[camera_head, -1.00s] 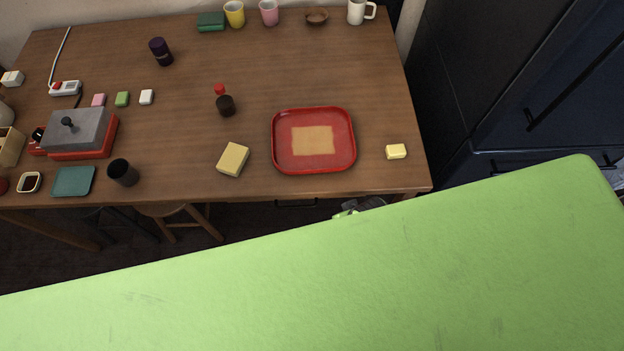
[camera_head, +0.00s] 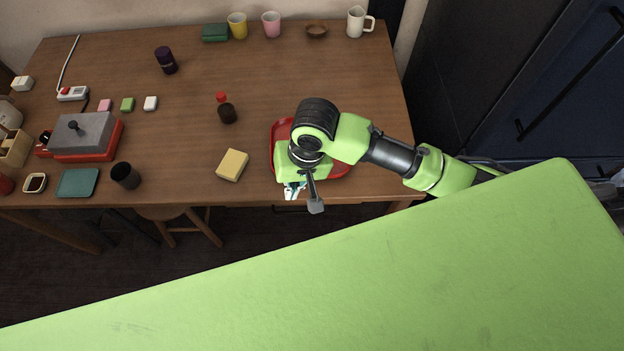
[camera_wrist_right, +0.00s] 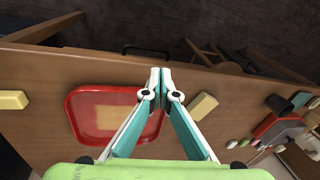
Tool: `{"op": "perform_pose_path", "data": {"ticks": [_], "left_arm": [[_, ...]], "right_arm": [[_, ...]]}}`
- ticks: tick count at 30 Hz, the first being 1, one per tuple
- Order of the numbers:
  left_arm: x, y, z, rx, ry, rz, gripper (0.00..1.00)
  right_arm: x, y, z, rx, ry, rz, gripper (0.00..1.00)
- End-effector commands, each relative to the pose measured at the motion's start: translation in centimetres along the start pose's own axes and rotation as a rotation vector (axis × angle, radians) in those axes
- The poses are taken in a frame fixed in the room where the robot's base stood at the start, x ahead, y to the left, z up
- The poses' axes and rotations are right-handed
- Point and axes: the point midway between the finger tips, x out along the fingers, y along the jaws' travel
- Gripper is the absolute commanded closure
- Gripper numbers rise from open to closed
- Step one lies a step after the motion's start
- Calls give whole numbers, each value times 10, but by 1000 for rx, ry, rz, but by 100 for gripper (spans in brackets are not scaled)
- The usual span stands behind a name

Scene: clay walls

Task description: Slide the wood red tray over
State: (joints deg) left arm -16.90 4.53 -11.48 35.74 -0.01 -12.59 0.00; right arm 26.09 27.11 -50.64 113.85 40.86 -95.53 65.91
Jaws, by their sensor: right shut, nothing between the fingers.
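The red tray (camera_head: 279,130) with a tan square panel in its middle lies flat on the wooden table near the front edge. My right arm and wrist hide most of it in the head view. It shows more fully in the right wrist view (camera_wrist_right: 78,103). My left gripper is out of view.
A yellow block (camera_head: 232,165) lies left of the tray, and a smaller yellow block (camera_wrist_right: 13,100) on its other side. A sauce bottle (camera_head: 226,109) stands behind to the left.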

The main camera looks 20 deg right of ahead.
Motion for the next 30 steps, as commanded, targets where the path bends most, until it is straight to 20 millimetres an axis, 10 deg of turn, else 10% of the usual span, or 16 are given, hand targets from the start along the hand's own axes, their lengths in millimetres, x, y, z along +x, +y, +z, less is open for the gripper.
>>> {"op": "perform_pose_path", "data": {"ticks": [11, 30], "left_arm": [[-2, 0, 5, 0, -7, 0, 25], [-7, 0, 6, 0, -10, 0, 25]], "right_arm": [[-31, 44, -11, 184, -32, 201, 100], [63, 65, -23, 187, -26, 200, 100]]}}
